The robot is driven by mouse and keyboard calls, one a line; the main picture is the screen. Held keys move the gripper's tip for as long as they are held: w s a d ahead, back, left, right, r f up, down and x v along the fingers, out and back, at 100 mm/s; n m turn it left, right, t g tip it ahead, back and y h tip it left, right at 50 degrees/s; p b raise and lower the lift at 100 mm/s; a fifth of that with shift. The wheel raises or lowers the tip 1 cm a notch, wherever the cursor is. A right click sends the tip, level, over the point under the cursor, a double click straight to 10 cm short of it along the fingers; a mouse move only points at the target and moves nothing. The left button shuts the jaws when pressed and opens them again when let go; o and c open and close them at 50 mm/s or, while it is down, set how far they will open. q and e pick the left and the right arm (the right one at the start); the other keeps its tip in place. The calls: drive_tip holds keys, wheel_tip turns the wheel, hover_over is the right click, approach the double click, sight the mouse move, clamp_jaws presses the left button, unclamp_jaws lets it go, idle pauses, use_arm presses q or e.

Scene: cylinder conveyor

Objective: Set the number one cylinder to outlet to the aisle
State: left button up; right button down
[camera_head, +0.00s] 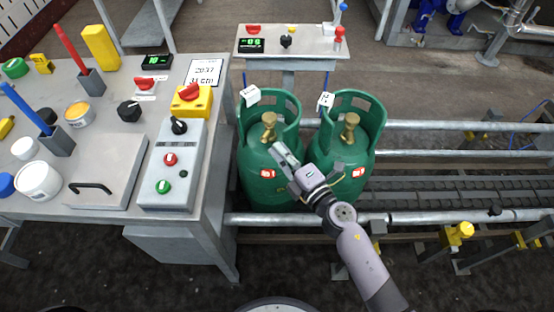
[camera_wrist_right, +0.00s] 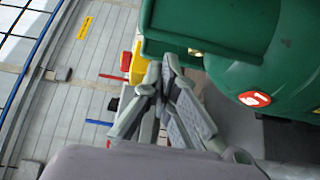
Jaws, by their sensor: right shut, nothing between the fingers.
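Two green gas cylinders stand upright side by side on the conveyor: a left cylinder (camera_head: 255,160) and a right cylinder (camera_head: 362,152). Each has an open collar, a white tag and a red-and-white label. I cannot read a number on either tag. A brass valve (camera_head: 268,127) shows on the left cylinder and another valve (camera_head: 350,125) on the right one; their outlet directions are unclear. My right gripper (camera_head: 284,156) is shut and empty, in front of the left cylinder's collar. In the right wrist view, its fingertips (camera_wrist_right: 165,66) are together near a green collar (camera_wrist_right: 205,25).
A workbench with a control box (camera_head: 173,165) and a panel lid stands at the left, close to the left cylinder. A small control stand (camera_head: 300,48) is behind the cylinders. Conveyor rails (camera_head: 460,217) run right, with the belt (camera_head: 450,185) clear there.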

sight(288, 137)
drive_tip(key=shift+w+d, duration=0.1)
drive_tip(key=shift+w, duration=0.05)
drive_tip(key=shift+w+d+n+g+y+b, duration=0.2)
drive_tip(key=shift+w+d+n+g+y, duration=0.15)
drive_tip(key=shift+d+n+g+y, duration=0.3)
drive_tip(key=shift+w+d+n+g+y+b, duration=0.25)
drive_tip(key=shift+w+d+n+g+y, duration=0.2)
drive_tip(key=shift+d, duration=0.25)
drive_tip(key=shift+w+d+n+g+y+b, duration=0.2)
drive_tip(key=shift+w+d+n+g+y, duration=0.1)
drive_tip(key=shift+d+n+g+y, duration=0.25)
drive_tip(key=shift+w+d, duration=0.15)
drive_tip(key=shift+d, duration=0.2)
drive_tip(key=shift+a, duration=0.1)
